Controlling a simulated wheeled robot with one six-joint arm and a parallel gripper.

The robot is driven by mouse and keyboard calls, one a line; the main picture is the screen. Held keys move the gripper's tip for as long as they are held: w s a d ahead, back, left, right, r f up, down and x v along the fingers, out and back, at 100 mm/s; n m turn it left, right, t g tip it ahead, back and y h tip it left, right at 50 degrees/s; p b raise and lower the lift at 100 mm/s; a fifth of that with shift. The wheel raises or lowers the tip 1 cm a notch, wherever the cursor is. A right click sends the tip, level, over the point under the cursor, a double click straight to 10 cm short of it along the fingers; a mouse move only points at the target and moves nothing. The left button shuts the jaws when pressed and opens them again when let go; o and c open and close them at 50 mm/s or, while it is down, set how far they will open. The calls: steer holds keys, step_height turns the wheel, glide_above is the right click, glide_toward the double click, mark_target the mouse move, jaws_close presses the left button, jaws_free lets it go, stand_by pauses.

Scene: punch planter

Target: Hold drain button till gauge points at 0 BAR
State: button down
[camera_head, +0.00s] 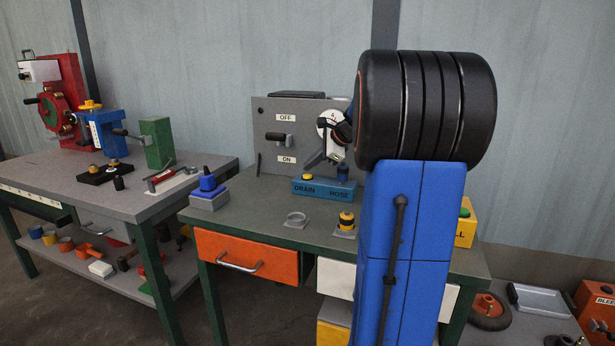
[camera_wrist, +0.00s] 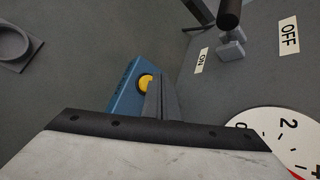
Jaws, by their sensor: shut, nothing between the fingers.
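The blue drain block (camera_head: 325,190), lettered DRAIN and HOSE, sits on the middle bench. Its yellow button (camera_head: 308,177) is on top at the DRAIN end; it also shows in the wrist view (camera_wrist: 145,81), just left of my fingertips. My gripper (camera_head: 336,158) is shut and empty, above the block. In the wrist view my fingers (camera_wrist: 158,82) overlap part of the block; I cannot tell whether they touch it. The white round gauge (camera_head: 329,120) is on the grey panel behind, partly covered by my arm.
The grey panel (camera_head: 266,155) carries a lever (camera_head: 281,137) between OFF and ON labels. A grey ring (camera_head: 296,219) and a yellow-black knob (camera_head: 346,220) stand in front. A blue-topped piece (camera_head: 208,184) is at the left. Bare bench lies between them.

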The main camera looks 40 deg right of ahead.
mark_target(311, 176)
steer(key=shift+f, duration=0.15)
steer(key=shift+f, duration=0.2)
steer(key=shift+f, duration=0.45)
stand_by(2.4)
steer(key=shift+r, duration=0.15)
stand_by(1.1)
steer(key=shift+r, duration=0.7)
steer(key=shift+r, duration=2.5)
